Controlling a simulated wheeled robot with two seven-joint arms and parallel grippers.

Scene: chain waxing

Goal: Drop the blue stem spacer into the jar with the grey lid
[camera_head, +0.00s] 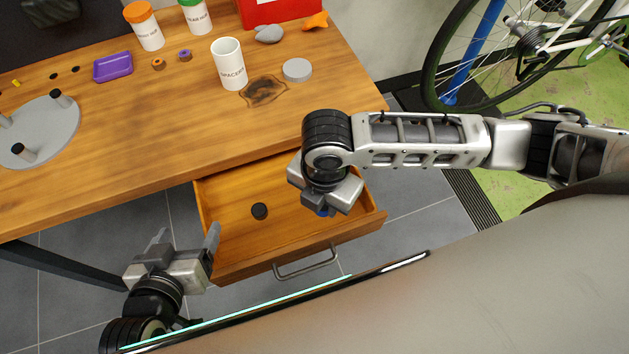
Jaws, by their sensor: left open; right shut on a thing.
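The white jar labelled SPACERS (228,72) stands upright and open on the wooden bench. A round grey lid (297,70) lies flat on the bench to its right. My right gripper (323,205) is over the right part of the open drawer, pointing down. My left gripper (187,243) is open and empty, just left of the drawer.
The open drawer (285,250) holds a small black round piece (259,211). On the bench are an orange-lidded jar (145,27), a green-lidded jar (194,16), a purple tray (113,67), small rings and a grey disc with pegs (50,120). A red box (275,10) stands behind.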

